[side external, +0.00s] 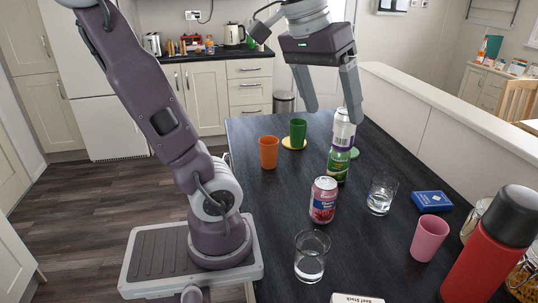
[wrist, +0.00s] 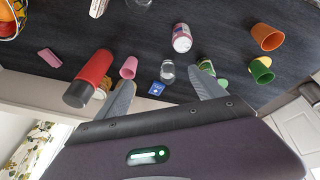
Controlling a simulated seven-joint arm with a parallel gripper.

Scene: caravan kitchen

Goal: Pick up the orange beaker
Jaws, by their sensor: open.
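The orange beaker (side external: 268,152) stands on the dark worktop near its left edge in the side view. It also shows at the upper right of the wrist view (wrist: 266,37). My gripper (side external: 332,113) is open and empty, with its fingers pointing down above the worktop. In the side view it is higher than the orange beaker and to its right, clear of it. In the wrist view the open fingers (wrist: 161,79) are to the left of the beaker and apart from it.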

